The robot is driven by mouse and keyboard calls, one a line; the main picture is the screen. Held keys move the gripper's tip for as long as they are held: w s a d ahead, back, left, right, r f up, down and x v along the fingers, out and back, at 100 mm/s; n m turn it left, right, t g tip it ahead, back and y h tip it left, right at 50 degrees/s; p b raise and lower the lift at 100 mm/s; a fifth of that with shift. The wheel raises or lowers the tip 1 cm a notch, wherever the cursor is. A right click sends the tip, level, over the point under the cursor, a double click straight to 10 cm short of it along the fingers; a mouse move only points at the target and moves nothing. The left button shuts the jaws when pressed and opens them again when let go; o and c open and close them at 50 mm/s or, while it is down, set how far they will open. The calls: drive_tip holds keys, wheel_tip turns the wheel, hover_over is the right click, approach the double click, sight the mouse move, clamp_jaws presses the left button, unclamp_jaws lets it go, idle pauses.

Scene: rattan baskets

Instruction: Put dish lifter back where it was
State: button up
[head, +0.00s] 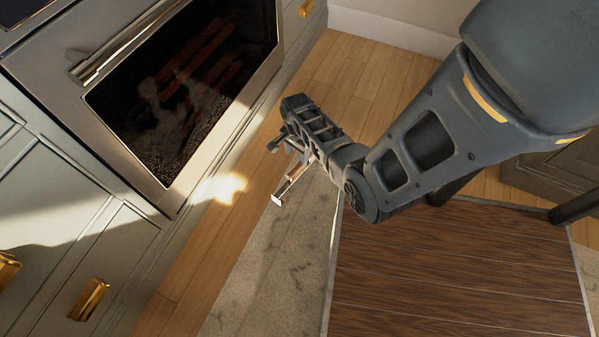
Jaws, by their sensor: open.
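My gripper (277,172) is in the middle of the head view, at the end of my arm, over the strip of floor between the oven and the wooden table top. Its jaws are open, with one fingertip to the upper left and the other, with a pale edge, lower down. I see nothing clearly held between them. I cannot make out the dish lifter anywhere in this view. My arm hides part of the scene on the right.
An oven (130,150) with a dark glass door stands at upper left. Grey cabinets (60,220) with brass handles run below it. A dark wooden table top (450,280) fills the lower right. A grey rug (275,270) lies on the wooden floor (185,285) between them.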

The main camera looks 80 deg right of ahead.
sight(299, 164)
drive_tip(key=f+b, duration=0.1)
drive_tip(key=f, duration=0.1)
drive_tip(key=f+b, duration=0.3)
drive_tip(key=f, duration=0.2)
drive_tip(key=shift+s+a, duration=0.2)
drive_tip(key=shift+s, duration=0.1)
drive_tip(key=shift+r, duration=0.1)
drive_tip(key=shift+c, duration=0.2)
clamp_jaws()
